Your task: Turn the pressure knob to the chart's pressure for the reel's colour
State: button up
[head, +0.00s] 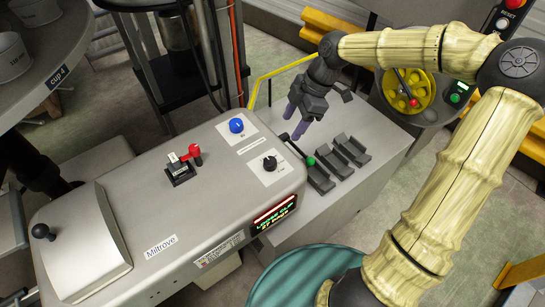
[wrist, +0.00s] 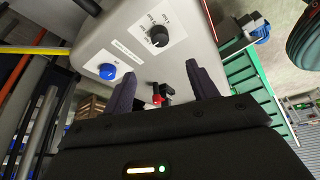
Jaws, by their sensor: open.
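A black knob (head: 269,163) with a pale pointer mark sits on a white plate on the grey machine's top. A blue knob (head: 236,125) sits on another white plate farther back. I cannot read which is the pressure knob. Both show in the wrist view, black (wrist: 158,37) and blue (wrist: 107,71). My gripper (head: 295,120) is open and empty, right of both knobs and apart from them. A yellow spoked wheel (head: 423,91) stands at the right, partly behind my arm; I cannot tell if it is the reel. No chart is clearly readable.
A red-handled lever (head: 195,152) stands left of the knobs. A lit display (head: 275,213) is on the machine's front edge. A green-tipped lever (head: 310,161) and several dark trays (head: 337,160) lie to the right. A yellow rail (head: 283,72) runs behind.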

aim_at(270, 160)
jog(key=x, duration=1.5)
jog(key=shift+s, duration=0.1)
jog(key=c, duration=1)
jog(key=shift+m, duration=0.4)
jog(key=m+t+b, duration=0.1)
jog(key=m+b, duration=0.1)
jog(key=m, duration=0.2)
jog(key=shift+s+t, duration=0.1)
jog(key=shift+t, duration=0.3)
jog(key=m+t+b, duration=0.1)
jog(key=m, duration=0.1)
jog(key=m+b, duration=0.1)
jog(key=m, duration=0.1)
jog(key=shift+s+a+m+t+h+b, duration=0.1)
jog(key=shift+a+m+t+h+b, duration=0.05)
jog(key=shift+m+t+h+b, duration=0.25)
jog(key=shift+m, duration=0.3)
